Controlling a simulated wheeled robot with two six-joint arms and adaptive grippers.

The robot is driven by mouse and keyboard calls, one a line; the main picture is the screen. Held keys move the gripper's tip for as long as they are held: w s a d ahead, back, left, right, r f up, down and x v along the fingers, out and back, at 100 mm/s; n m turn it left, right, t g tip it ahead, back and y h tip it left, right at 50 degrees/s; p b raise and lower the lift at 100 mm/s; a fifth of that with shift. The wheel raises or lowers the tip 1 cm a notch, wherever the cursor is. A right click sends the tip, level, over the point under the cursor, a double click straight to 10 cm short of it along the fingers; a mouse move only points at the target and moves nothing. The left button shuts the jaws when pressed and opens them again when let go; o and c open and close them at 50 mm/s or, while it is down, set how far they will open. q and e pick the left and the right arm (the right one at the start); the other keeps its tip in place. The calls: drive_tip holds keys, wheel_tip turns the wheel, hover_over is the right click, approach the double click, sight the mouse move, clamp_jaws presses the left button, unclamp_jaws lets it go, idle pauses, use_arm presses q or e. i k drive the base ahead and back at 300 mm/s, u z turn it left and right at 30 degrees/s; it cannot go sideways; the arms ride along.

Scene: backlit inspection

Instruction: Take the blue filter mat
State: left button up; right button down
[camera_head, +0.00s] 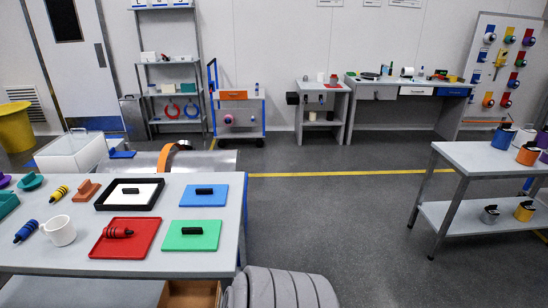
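A flat blue square mat (190,202), which looks like the blue filter mat, lies at the back right of the near grey table (65,258). A dark bar-shaped piece (204,191) sits on its middle. A green mat (178,243) lies just in front of it, and a red mat (110,249) lies to the front left. A black-framed white tray (120,205) is left of the blue mat, with a gap between them. Neither of my grippers is in view.
A white mug (59,231) and several small coloured items stand on the table's left part. A white open box (72,155) is behind the table. Open floor (340,210) lies to the right, before a grey two-tier table (490,160).

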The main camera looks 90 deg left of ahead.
sight(198, 195)
drive_tip(key=u, duration=3.45)
